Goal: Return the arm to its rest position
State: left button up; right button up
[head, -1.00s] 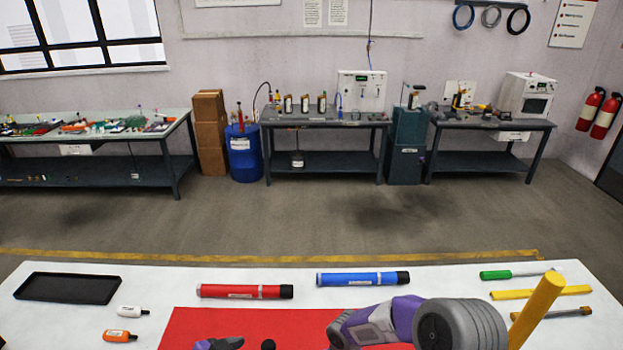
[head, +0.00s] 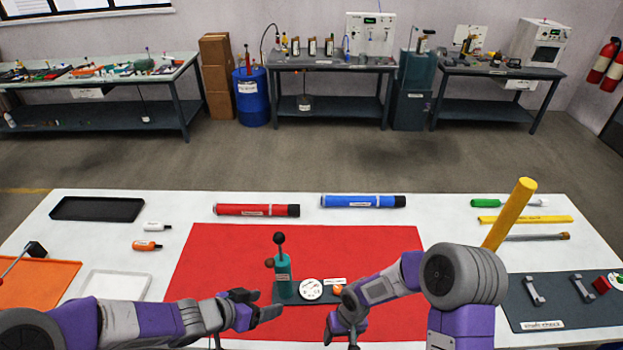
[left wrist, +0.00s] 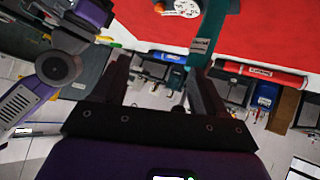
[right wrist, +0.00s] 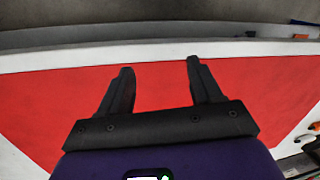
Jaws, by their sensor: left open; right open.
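A teal pump (head: 283,276) with a black ball knob stands upright on a dark base on the red mat (head: 205,262). The base carries a white round dial (head: 311,288) and an orange part (head: 338,288). My left gripper (head: 266,310) is open and empty, close in front of the pump. My right gripper (head: 345,335) hangs low over the mat's front, right of the left gripper. In the right wrist view its fingers (right wrist: 160,75) are open, with only red mat between them.
A red tube (head: 255,210) and a blue tube (head: 362,201) lie behind the mat. A black tray (head: 97,209), two small bottles, a white tray (head: 117,284) and an orange tray (head: 40,284) are at left. Tools and a dark fixture board (head: 565,313) are at right.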

pick_arm(q)
jog(key=s+f+n+g+y+b, duration=0.1)
jog(key=s+f+n+g+b, duration=0.1)
jog(key=f, duration=0.8)
jog(key=s+d+f+n+g+y+b, duration=0.1)
jog(key=s+f+n+g+b, duration=0.1)
jog(key=s+f, duration=0.5)
jog(key=s+d+f+n+g+y+b, duration=0.1)
jog(key=s+f+n, duration=0.3)
jog(key=f, duration=1)
jog(key=shift+s+f+n+g+b, duration=0.3)
jog(key=shift+s+g+b, duration=0.35)
jog(key=shift+b, duration=0.1)
pick_arm(e)
jog(key=s+d+f+m+t+y, duration=0.1)
jog(key=s+f+m, duration=0.3)
jog(key=s+f, duration=0.9)
jog(key=shift+s+d+f+m+y, duration=0.15)
jog(key=shift+d+f+m+y, duration=0.25)
jog(key=shift+f+y, duration=0.3)
